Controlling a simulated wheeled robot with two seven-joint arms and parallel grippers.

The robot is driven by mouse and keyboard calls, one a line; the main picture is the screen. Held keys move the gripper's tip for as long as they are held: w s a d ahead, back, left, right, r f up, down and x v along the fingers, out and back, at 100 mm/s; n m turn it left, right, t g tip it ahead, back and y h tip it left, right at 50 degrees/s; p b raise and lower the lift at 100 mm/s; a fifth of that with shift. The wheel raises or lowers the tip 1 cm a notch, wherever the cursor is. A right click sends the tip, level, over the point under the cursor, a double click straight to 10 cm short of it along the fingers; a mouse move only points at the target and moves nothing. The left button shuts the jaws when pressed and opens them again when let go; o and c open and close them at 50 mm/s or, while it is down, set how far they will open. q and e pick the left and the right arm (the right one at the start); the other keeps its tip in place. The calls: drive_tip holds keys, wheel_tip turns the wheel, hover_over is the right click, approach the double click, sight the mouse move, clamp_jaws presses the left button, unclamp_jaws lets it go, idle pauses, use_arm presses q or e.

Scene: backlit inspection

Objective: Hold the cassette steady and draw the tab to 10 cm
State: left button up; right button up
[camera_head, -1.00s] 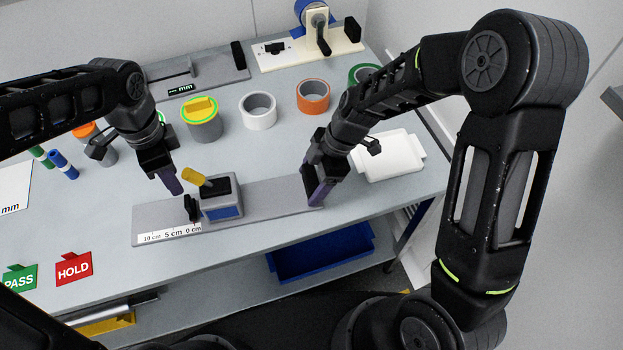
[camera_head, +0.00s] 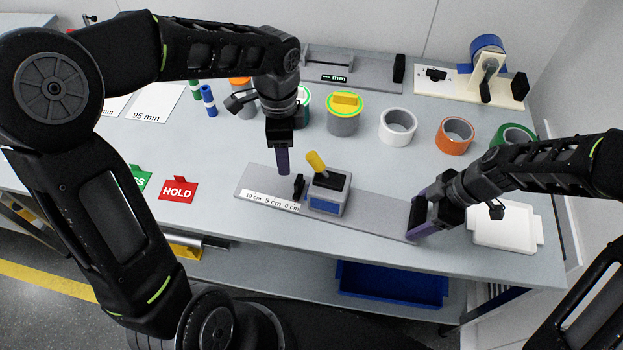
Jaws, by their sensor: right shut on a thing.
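The cassette is a grey box with a blue front (camera_head: 326,205) and a yellow lever (camera_head: 316,161) leaning up and left. It stands on a long grey base (camera_head: 375,213). The black upright tab (camera_head: 299,187) is just left of the box, by the 0 cm end of a white scale strip (camera_head: 268,200). My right gripper (camera_head: 418,222) is shut on the right end of the base, its grip partly hidden by its own fingers. My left gripper (camera_head: 283,163) points down just behind and left of the tab, apart from it. Its fingers overlap edge-on, so its opening is unclear.
Behind stand a grey tin with a yellow-green top (camera_head: 343,120), a white roll (camera_head: 397,127) and an orange roll (camera_head: 455,136). A white tray (camera_head: 505,228) is right of my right gripper. A red HOLD card (camera_head: 178,190) lies left. A blue bin (camera_head: 390,285) sits below the table.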

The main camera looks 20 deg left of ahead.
sight(298, 179)
use_arm(q)
drive_tip(key=m+h, duration=0.1)
drive_tip(key=a+m+h, duration=0.1)
drive_tip(key=h, duration=0.1)
drive_tip(key=r+m+h, duration=0.1)
drive_tip(key=m, duration=0.1)
drive_tip(key=shift+a+h, duration=0.3)
drive_tip(key=shift+a, duration=0.05)
drive_tip(key=x, duration=1.2)
drive_tip(key=shift+w+f, duration=0.1)
drive_tip(key=shift+w, duration=0.05)
drive_tip(key=shift+c, duration=0.5)
clamp_jaws()
idle(0.7)
